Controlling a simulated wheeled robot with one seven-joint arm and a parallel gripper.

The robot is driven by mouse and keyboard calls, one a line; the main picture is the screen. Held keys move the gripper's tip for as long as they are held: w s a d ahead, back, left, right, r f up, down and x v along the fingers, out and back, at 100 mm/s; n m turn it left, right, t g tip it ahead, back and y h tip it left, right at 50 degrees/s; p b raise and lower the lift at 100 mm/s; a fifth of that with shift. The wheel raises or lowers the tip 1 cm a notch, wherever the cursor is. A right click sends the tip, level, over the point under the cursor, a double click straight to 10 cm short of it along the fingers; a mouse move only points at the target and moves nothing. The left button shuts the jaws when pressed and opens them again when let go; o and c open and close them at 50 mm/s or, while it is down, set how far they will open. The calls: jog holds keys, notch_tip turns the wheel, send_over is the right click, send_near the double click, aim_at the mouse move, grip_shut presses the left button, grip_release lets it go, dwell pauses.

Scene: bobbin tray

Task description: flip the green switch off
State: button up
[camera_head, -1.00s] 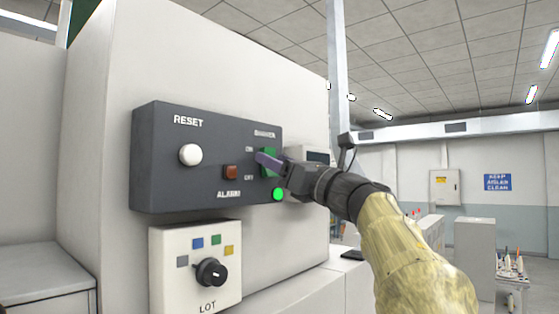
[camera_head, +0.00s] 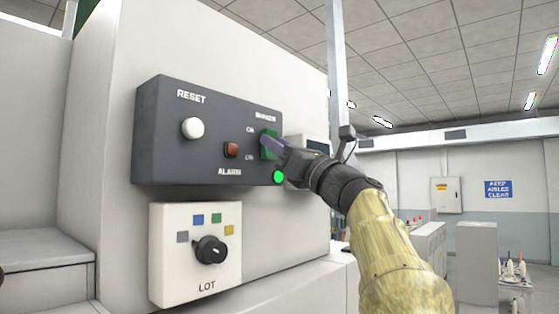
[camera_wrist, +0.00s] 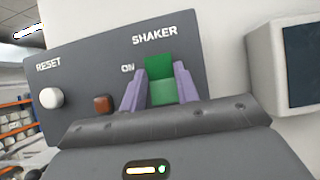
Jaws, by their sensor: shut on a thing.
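The green switch (camera_head: 267,147) is a rocker at the right end of a dark control panel (camera_head: 165,160), under a label reading SHAKER in the wrist view and beside ON and OFF marks. My gripper (camera_head: 272,145) is at the switch, its purple fingers shut on it. In the wrist view the fingers (camera_wrist: 160,90) stand on the left and right sides of the green switch (camera_wrist: 159,68). The lower part of the switch and the OFF mark are hidden there by my gripper.
A white RESET button (camera_head: 192,128) and a red-brown ALARM button (camera_head: 231,149) sit left of the switch. Below is a LOT box (camera_head: 170,280) with a black knob (camera_head: 210,250). A small screen (camera_wrist: 304,62) is close on the right.

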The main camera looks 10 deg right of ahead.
jog(key=shift+f+t+y+b, duration=0.4)
jog(key=shift+t+b, duration=0.1)
jog(key=shift+b, duration=1.35)
jog(key=shift+r+t+b, duration=0.15)
jog(key=shift+t+b, duration=0.15)
jog(key=shift+b, duration=0.15)
jog(key=o, duration=1)
jog(key=b+v, duration=1.2)
jog(key=v, duration=0.5)
jog(key=shift+s+d, duration=0.1)
jog(key=shift+d, duration=0.05)
